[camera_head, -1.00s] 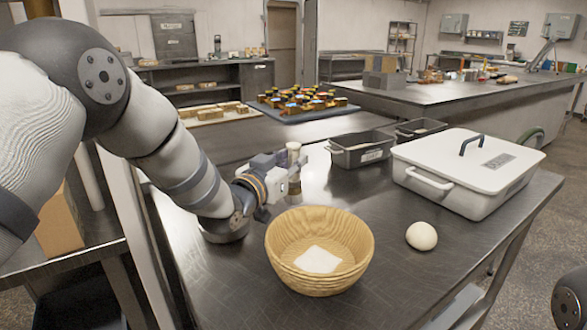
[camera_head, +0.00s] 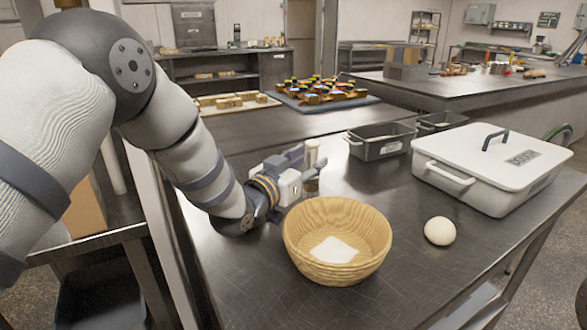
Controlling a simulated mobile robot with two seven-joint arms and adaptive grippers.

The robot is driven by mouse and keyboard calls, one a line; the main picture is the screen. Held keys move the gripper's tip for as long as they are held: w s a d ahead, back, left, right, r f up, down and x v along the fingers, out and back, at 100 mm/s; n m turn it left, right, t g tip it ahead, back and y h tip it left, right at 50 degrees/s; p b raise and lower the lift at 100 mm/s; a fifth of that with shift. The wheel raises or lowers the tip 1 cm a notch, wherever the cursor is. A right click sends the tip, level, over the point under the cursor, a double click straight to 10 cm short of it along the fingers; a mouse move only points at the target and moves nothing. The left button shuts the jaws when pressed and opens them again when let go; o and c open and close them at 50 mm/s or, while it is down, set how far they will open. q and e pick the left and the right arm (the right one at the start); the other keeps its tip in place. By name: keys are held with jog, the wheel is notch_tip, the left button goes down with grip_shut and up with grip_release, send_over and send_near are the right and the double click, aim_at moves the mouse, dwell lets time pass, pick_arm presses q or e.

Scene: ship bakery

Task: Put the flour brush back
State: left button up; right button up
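A pale upright cylinder (camera_head: 312,153) with a brownish lower part stands at my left gripper, behind the basket; it may be the flour brush, but its form is partly hidden. My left gripper (camera_head: 312,176) comes in from the left, low over the steel table, with its fingers at this cylinder. I cannot tell whether the fingers are open around it or shut on it. My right gripper is not in view.
A round wicker basket (camera_head: 300,250) with a white cloth stands in front. An egg-like white ball (camera_head: 440,231), a lidded white box (camera_head: 505,160) and dark bins (camera_head: 382,149) are to the right. The steel table (camera_head: 440,285) is clear in front.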

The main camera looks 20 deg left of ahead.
pick_arm(q)
jog(key=p+v, duration=0.1)
jog(key=v, duration=0.9)
jog(key=shift+s+r, duration=0.15)
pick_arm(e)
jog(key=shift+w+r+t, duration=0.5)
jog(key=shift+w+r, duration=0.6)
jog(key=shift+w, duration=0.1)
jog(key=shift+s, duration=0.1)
